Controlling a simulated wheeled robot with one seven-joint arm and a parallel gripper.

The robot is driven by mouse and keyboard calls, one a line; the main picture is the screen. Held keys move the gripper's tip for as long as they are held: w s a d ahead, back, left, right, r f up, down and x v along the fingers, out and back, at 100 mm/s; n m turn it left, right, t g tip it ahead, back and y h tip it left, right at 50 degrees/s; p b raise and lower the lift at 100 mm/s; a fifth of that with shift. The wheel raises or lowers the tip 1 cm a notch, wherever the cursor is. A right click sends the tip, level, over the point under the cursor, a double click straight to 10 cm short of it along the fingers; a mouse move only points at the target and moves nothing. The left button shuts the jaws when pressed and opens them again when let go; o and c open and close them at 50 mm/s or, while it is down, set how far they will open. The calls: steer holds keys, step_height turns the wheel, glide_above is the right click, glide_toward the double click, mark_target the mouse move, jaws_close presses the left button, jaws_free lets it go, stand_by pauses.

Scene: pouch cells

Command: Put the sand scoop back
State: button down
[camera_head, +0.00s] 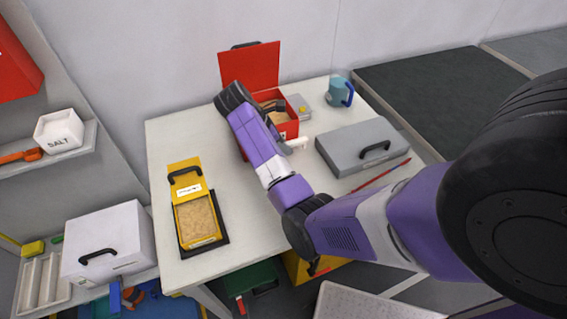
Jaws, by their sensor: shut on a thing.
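My arm reaches over the white table, and its forearm covers part of the open red box (289,129). My gripper is hidden behind the forearm and wrist, so its fingers and anything in them cannot be seen. A small pale piece (297,143) shows at the right of the forearm, in front of the red box; I cannot tell what it is. I cannot make out the sand scoop. A yellow box of sand (197,220) stands open on a dark tray at the table's left, its labelled lid raised. Brown contents show inside the red box.
A grey case (362,147) and a thin red rod (381,175) lie on the table's right. A blue mug (339,92) and a small grey block with a yellow knob (300,107) stand at the back. The white tabletop (167,140) is clear at back left.

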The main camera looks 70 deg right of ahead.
steer(key=shift+f, duration=3.15)
steer(key=c, duration=1.3)
jaws_free()
steer(key=p+v, duration=0.1)
steer(key=v, duration=0.9)
steer(key=shift+r, duration=0.45)
steer(key=shift+w+a+r+p, duration=0.3)
steer(key=shift+r+p, duration=0.05)
steer(key=shift+r, duration=0.15)
